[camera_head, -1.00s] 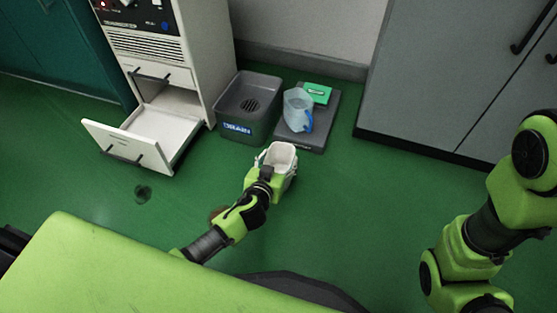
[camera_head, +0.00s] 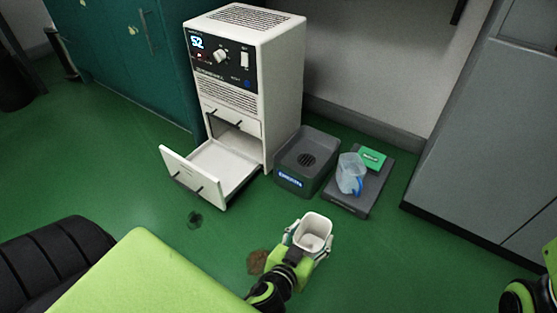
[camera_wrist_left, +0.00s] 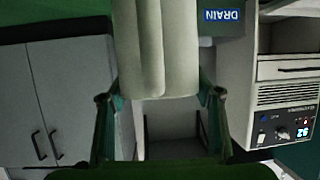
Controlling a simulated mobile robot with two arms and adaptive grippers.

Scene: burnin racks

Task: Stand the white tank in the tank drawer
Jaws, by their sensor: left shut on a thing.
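The white tank (camera_head: 312,234) is an open-topped white container held upright above the green floor in the head view. My left gripper (camera_head: 303,247) is shut on it, with its fingers along the tank's sides. In the left wrist view the tank (camera_wrist_left: 155,50) fills the top middle between the fingertips of my left gripper (camera_wrist_left: 160,100). The tank drawer (camera_head: 222,171) is pulled out low at the front of the white machine (camera_head: 270,85), left of the tank and apart from it. The drawer looks empty. Of my right arm only a part shows at the right edge; its gripper is out of view.
A grey drain basin (camera_head: 307,160) stands right of the machine. Beside it a dark platform (camera_head: 345,207) holds a clear jug (camera_head: 350,174) and a green box (camera_head: 372,159). Grey cabinets (camera_head: 480,130) stand at right. Brown and dark stains mark the floor. Floor before the drawer is open.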

